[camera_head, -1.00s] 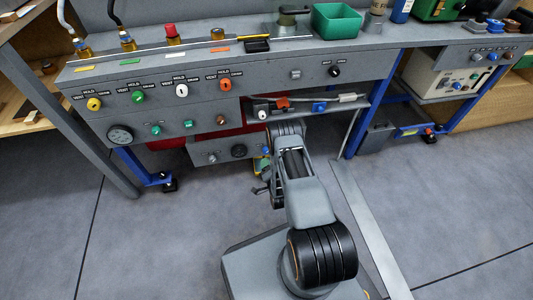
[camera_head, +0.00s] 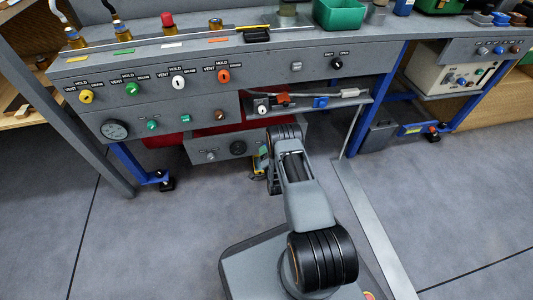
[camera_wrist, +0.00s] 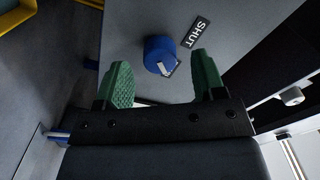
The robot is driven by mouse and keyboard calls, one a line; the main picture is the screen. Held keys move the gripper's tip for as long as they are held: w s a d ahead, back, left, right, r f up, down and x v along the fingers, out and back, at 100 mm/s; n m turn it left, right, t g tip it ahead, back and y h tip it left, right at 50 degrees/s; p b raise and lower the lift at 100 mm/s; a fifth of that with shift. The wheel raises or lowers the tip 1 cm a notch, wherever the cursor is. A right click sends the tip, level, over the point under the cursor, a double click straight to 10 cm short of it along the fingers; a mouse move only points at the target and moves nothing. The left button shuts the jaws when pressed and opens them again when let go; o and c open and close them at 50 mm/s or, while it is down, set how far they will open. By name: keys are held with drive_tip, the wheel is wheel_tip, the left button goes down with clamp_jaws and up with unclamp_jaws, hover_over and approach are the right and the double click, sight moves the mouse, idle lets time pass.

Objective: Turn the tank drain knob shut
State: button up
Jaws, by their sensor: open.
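In the wrist view a blue knob (camera_wrist: 158,54) with a pale pointer mark sits on a grey panel. Its pointer aims down and slightly right, away from the SHUT label (camera_wrist: 195,32), which lies at its upper right. My gripper (camera_wrist: 162,70) is open, with one green finger on each side of the knob's near side; I see no contact. In the head view my gripper (camera_head: 264,167) is at the right part of the low drawer-like panel (camera_head: 214,140), and my arm hides the knob there.
A shelf (camera_head: 345,102) with a blue knob (camera_head: 320,102) and a red part is just above my arm. A blue bench leg (camera_head: 362,120) stands to the right. The floor around is clear.

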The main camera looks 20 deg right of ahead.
drive_tip(key=shift+x, duration=1.05)
drive_tip(key=c, duration=0.9)
drive_tip(key=shift+n, duration=9)
